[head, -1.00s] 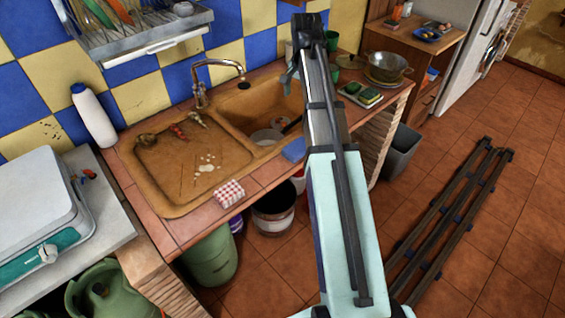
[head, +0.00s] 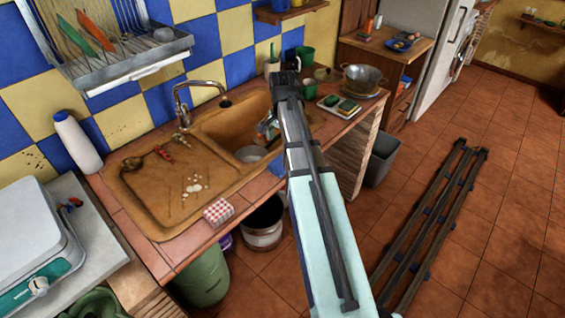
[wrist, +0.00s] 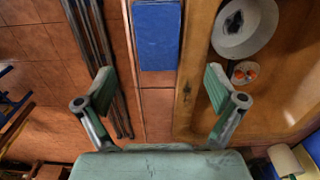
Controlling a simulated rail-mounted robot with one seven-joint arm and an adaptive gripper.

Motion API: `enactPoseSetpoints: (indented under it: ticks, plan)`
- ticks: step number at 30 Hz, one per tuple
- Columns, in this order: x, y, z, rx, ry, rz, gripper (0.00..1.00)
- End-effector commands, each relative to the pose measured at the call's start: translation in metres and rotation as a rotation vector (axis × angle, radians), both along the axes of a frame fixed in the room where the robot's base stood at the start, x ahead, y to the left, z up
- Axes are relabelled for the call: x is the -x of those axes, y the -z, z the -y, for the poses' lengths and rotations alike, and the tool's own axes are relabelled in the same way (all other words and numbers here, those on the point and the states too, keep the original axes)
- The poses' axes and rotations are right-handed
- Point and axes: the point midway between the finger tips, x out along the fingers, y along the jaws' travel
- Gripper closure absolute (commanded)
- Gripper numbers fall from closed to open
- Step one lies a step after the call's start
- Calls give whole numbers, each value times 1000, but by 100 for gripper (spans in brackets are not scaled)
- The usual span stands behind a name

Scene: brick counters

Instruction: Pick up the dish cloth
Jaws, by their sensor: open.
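A folded red-and-white checked cloth (head: 218,212) lies on the front edge of the sink counter in the head view. A flat blue folded piece (wrist: 156,35) lies on the counter's front strip beside the sink in the wrist view; in the head view it is mostly hidden behind my arm. I cannot tell which of the two is the dish cloth. My gripper (wrist: 160,88) is open and empty, its fingers spread on either side of the line to the blue piece, and apart from it. In the head view my gripper (head: 268,130) is over the sink basin, partly hidden by my arm.
Right of my arm are a tray with green sponges (head: 343,105) and a colander (head: 364,78). A bucket (head: 262,225) stands below the counter; a wooden rack (head: 435,225) lies on the floor.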

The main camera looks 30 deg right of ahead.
Motion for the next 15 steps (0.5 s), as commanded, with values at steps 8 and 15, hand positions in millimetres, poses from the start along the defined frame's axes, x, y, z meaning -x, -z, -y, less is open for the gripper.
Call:
enactPoseSetpoints:
  ticks: [8,15]
  plan:
    - [0,27,0,0,0,0,6]
    - [2,36,0,0,-1,-2,6]
